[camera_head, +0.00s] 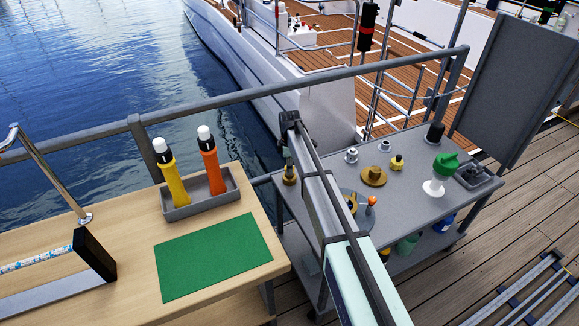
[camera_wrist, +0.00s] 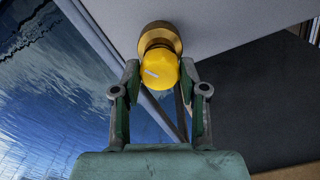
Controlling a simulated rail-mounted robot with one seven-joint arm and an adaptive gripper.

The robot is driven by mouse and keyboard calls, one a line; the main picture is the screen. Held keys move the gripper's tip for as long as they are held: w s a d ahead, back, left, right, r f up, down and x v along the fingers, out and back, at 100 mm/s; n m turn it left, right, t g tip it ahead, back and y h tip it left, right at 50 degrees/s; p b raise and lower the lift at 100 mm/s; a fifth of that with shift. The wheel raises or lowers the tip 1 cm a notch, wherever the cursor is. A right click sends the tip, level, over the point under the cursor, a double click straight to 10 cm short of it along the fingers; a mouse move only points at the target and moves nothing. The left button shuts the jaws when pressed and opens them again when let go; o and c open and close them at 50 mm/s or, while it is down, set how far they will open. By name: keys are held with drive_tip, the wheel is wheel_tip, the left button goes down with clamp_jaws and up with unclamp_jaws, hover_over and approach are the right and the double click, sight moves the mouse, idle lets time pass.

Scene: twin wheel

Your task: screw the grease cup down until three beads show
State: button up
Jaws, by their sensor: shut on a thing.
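A yellow cap (camera_wrist: 158,72) with a white mark, which I take as the grease cup, sits against a round brass base (camera_wrist: 160,38) in the wrist view. My gripper (camera_wrist: 160,77) has its two fingers on either side of the yellow cap and is shut on it. In the head view, my gripper (camera_head: 287,152) points down at the left end of the grey cart, over a small brass fitting (camera_head: 290,176). The cap is mostly hidden there by my gripper. I can make out no beads in either view.
The grey cart top (camera_head: 415,200) holds a brass hat-shaped piece (camera_head: 374,177), another yellow-topped piece (camera_head: 397,162), a green-and-white item (camera_head: 437,180) and small parts. A wooden bench (camera_head: 222,290) with a green mat (camera_head: 212,256) stands left. A metal rail (camera_head: 250,90) runs behind.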

drive_tip(key=m, duration=0.5)
drive_tip(key=shift+m, duration=0.3)
drive_tip(key=m, duration=0.5)
drive_tip(key=shift+b, duration=0.3)
drive_tip(key=m, duration=0.5)
drive_tip(key=shift+s+m, duration=0.1)
drive_tip(key=shift+m, duration=0.3)
drive_tip(key=m, duration=1.1)
drive_tip(key=shift+m, duration=0.4)
drive_tip(key=m, duration=1.1)
drive_tip(key=shift+m, duration=0.3)
drive_tip(key=m, duration=0.5)
drive_tip(key=shift+m, duration=0.3)
